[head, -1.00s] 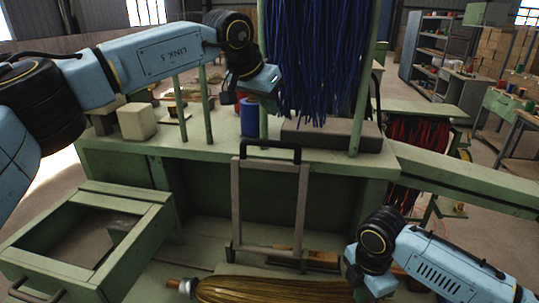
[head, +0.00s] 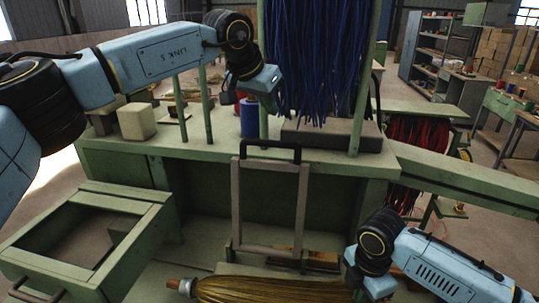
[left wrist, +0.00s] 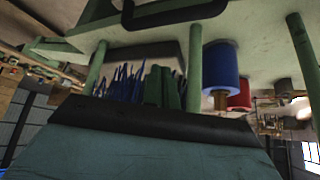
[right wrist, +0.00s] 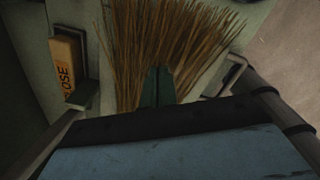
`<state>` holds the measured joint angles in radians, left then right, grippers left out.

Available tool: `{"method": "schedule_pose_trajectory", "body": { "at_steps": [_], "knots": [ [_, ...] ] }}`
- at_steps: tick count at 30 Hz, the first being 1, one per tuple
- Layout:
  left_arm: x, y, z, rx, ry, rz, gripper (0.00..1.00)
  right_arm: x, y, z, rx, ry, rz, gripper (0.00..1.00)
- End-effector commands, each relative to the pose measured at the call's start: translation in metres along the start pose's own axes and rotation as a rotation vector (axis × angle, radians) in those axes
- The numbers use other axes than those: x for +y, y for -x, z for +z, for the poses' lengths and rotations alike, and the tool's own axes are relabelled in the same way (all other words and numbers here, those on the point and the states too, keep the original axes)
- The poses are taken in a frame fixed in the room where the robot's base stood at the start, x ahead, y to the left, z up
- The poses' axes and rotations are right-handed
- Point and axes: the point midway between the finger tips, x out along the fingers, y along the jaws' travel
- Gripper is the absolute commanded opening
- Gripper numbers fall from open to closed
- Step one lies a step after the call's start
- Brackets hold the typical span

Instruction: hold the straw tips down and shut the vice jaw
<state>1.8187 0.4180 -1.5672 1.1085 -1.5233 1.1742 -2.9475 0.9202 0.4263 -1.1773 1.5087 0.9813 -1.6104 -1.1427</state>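The broom (head: 270,290) lies at the bottom of the head view, with a metal end at its left. Its straw tips (right wrist: 165,45) fan out in the right wrist view. My right gripper (right wrist: 157,75) has its green fingers together over the straw; whether they touch it is unclear. Its fingers are out of the head view. My left gripper (left wrist: 162,75) has its fingers together with nothing visible between them, near hanging blue strands (head: 318,60). A grey upright frame with a black handle (head: 270,200) stands at the bench front. I cannot tell which part is the vice jaw.
A block marked "CLOSE" (right wrist: 68,62) is left of the straw. A blue spool (head: 249,118) and a pale block (head: 137,121) stand on the green bench (head: 190,135). Green posts rise from it. An open drawer frame (head: 85,235) juts out at the left.

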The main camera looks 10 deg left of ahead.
Motion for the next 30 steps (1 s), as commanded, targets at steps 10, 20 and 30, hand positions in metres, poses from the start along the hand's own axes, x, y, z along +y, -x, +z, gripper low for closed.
{"method": "schedule_pose_trajectory", "body": {
  "at_steps": [10,20,30],
  "knots": [
    [0.005,-0.006,0.005,0.008,0.036,0.031,0.25,0.0,0.0,0.0,0.001,0.0,0.0,0.0],
    [0.028,-0.028,0.038,0.103,0.449,0.289,0.38,0.0,0.0,0.0,0.001,0.0,0.0,0.0],
    [-0.004,-0.002,0.076,0.245,0.996,0.516,0.38,0.0,0.0,0.0,0.001,0.0,0.0,0.0]
  ]
}}
